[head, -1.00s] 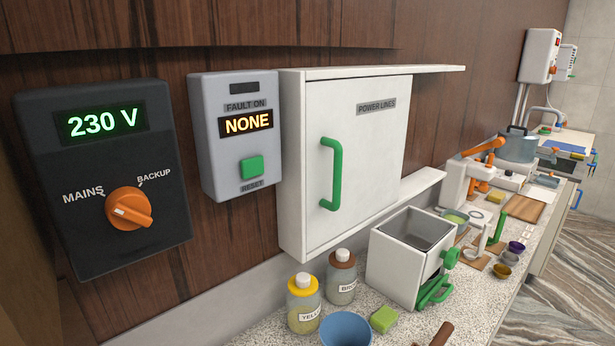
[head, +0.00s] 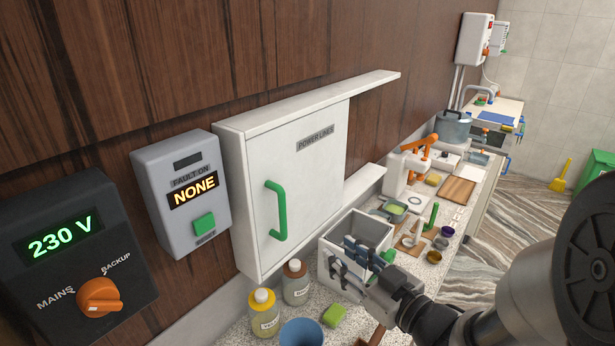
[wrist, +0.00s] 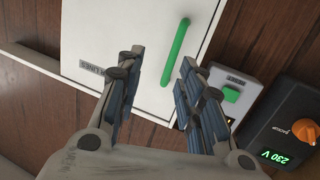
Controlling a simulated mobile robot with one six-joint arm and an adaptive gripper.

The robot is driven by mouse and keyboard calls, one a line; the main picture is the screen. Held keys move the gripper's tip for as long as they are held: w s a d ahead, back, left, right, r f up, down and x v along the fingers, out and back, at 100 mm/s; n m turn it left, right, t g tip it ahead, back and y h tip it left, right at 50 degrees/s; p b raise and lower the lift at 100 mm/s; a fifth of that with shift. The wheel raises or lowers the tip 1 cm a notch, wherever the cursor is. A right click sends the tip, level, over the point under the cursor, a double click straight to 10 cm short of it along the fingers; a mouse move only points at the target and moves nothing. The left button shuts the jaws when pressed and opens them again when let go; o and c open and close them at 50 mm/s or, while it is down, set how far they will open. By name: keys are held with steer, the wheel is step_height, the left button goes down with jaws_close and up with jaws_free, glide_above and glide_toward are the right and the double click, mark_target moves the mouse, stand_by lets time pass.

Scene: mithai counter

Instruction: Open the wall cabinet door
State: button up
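The white wall cabinet door (head: 305,180) is shut. It carries a "POWER LINES" label and a green bar handle (head: 279,210) near its left edge. In the wrist view the handle (wrist: 175,52) stands out from the door (wrist: 115,38), just beyond the fingertips and roughly in line with the gap between them. My gripper (head: 350,262) is open and empty in front of the cabinet, to the right of the handle in the head view. In the wrist view its fingers (wrist: 155,75) are spread apart, and neither appears to touch the handle.
A grey fault box (head: 187,195) and a dark mains switch panel (head: 75,245) hang left of the cabinet. Below are two bottles (head: 264,312), a blue bowl (head: 301,332) and a white open box (head: 335,240) on the counter. A shelf sticks out right of the cabinet.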

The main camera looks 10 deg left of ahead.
mark_target(285, 214)
steer(key=w+a, duration=0.3)
steer(key=a, duration=0.1)
steer(key=w+a+r+y+p, duration=0.1)
steer(key=w+a, duration=0.2)
steer(key=a, duration=0.2)
steer(key=w+a+r+y, duration=0.1)
steer(key=w+a, duration=0.3)
steer(key=a, duration=0.1)
steer(key=shift+w+a+p, duration=0.1)
steer(key=shift+a+p, duration=0.15)
steer(key=shift+p, duration=0.15)
steer(key=shift+c, duration=0.2)
jaws_close()
